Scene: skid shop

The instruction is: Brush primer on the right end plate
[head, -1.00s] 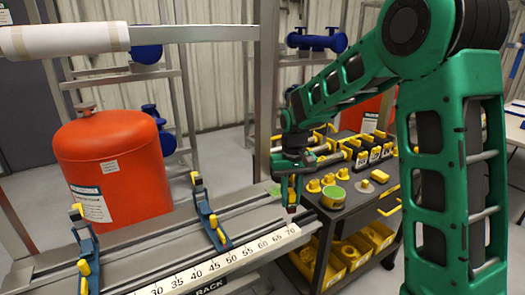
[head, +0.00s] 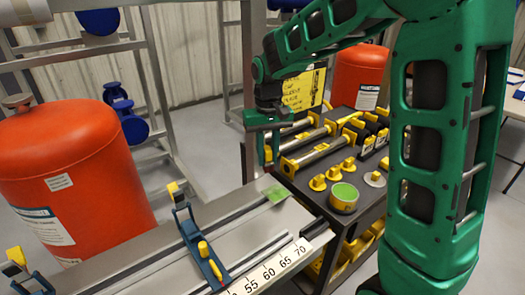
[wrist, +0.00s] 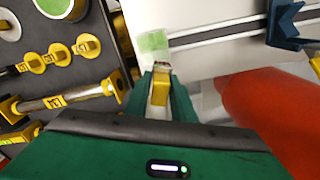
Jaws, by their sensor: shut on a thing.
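My gripper (head: 267,158) is shut on a yellow-handled brush (wrist: 160,88), which shows between the fingers in the wrist view. The brush tip looks small and dark reddish; its bristles are hard to make out. A pale green patch (head: 276,194) lies on the right end of the grey rail bench (head: 235,215). It also shows in the wrist view (wrist: 152,42), just beyond the fingertips. In the head view my gripper is above and slightly left of the patch; contact cannot be told. A round yellow can with a green top (head: 343,192) stands on the dark cart.
The dark cart (head: 312,190) carries several yellow-ended tubes and yellow knobs, right of the bench end. Blue clamps with yellow handles (head: 195,240) stand on the bench. A large orange tank (head: 70,165) is at the left, another (head: 357,80) behind the cart.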

